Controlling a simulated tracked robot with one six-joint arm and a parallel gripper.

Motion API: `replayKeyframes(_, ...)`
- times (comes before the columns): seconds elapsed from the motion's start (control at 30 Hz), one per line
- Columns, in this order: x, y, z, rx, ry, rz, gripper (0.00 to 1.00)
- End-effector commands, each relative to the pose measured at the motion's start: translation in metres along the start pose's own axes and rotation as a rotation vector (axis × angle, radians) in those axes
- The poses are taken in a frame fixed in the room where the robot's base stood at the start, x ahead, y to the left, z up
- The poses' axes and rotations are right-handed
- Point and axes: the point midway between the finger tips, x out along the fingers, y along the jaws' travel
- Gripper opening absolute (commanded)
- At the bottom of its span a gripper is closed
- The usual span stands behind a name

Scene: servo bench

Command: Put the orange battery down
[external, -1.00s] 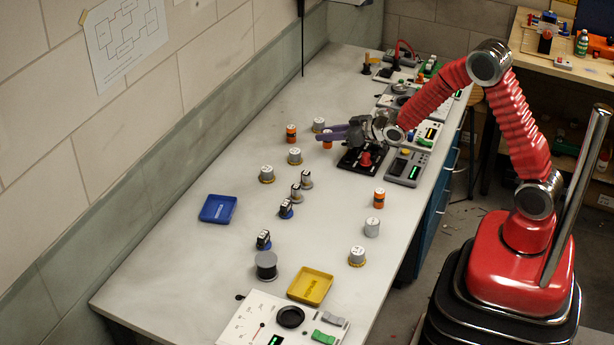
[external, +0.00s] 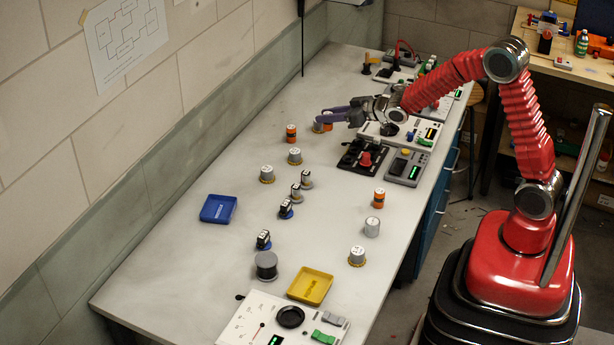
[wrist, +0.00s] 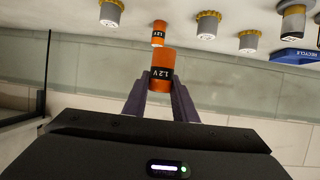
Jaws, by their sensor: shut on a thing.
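My gripper (external: 334,116) is over the far part of the bench and shut on an orange battery (wrist: 162,62). In the wrist view that battery stands between the purple fingers, its black band reading "1.2 V". In the external view it shows as a bit of orange (external: 328,126) under the fingers, partly hidden by them. I cannot tell whether its base touches the bench. A second orange battery (external: 291,133) stands on the bench to the left, also seen in the wrist view (wrist: 159,33). A third orange battery (external: 379,198) stands nearer the front edge.
A black board with a red knob (external: 365,158) and a grey meter (external: 406,168) lie nearer. Blue (external: 218,209) and yellow (external: 310,286) trays lie farther down.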

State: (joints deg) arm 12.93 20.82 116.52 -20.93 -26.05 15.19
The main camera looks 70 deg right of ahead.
Motion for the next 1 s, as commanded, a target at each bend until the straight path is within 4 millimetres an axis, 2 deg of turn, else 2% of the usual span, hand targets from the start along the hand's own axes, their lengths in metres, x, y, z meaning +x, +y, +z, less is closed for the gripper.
replayKeyframes(0.33, 0.0, -0.001, 0.0, 0.0, 0.001, -0.001, 0.0)
replayKeyframes(0.47, 0.001, -0.009, 0.0, -0.005, 0.001, -0.012, 0.0)
replayKeyframes(0.57, 0.003, -0.023, 0.002, -0.012, 0.0, -0.03, 0.0)
replayKeyframes(1.0, 0.012, -0.117, -0.003, -0.1, 0.002, -0.236, 0.0)
